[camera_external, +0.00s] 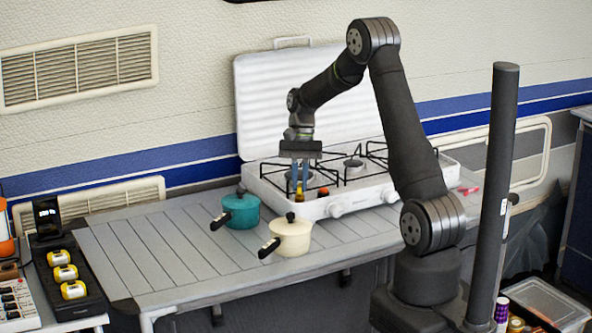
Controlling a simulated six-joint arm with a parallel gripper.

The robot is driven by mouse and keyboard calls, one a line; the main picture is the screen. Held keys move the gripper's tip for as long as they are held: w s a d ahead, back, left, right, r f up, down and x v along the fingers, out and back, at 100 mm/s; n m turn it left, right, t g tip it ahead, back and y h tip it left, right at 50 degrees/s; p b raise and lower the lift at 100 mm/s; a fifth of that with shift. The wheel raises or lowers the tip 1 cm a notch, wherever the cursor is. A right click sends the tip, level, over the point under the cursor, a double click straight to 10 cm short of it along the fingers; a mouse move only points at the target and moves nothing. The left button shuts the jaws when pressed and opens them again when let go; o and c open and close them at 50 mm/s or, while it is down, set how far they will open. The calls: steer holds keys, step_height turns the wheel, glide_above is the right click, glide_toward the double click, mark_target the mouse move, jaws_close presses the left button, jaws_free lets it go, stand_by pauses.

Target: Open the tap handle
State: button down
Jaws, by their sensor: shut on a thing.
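My gripper (299,184) points down at the front left of the white camp stove (268,190), its blue fingers close together. They are shut on a small yellow, brass-like piece (299,195) at their tips, at the stove's front edge. A small red-orange piece (323,191) shows just right of the fingers. One of these may be the tap handle; they are too small to tell, and how far it is turned cannot be seen.
A teal pot (241,211) and a cream pot (291,237) with black handles stand on the slatted table (150,245) in front of the stove. The stove's white lid (262,95) stands open behind. The table's left part is clear.

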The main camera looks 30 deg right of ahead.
steer(key=n+h, duration=0.1)
steer(key=n, duration=0.2)
steer(key=n+h, duration=0.1)
steer(key=n, duration=0.2)
steer(key=shift+w+a+n+g+h, duration=0.1)
steer(key=shift+a+n+g+h, duration=0.05)
steer(key=shift+n+g+h, duration=0.2)
steer(key=shift+n, duration=0.25)
steer(key=c, duration=1.5)
jaws_free()
steer(key=shift+o, duration=0.2)
steer(key=v, duration=1.7)
steer(key=shift+r, duration=0.25)
steer(key=shift+f, duration=0.1)
steer(key=x, duration=1.7)
steer(key=shift+f, duration=0.15)
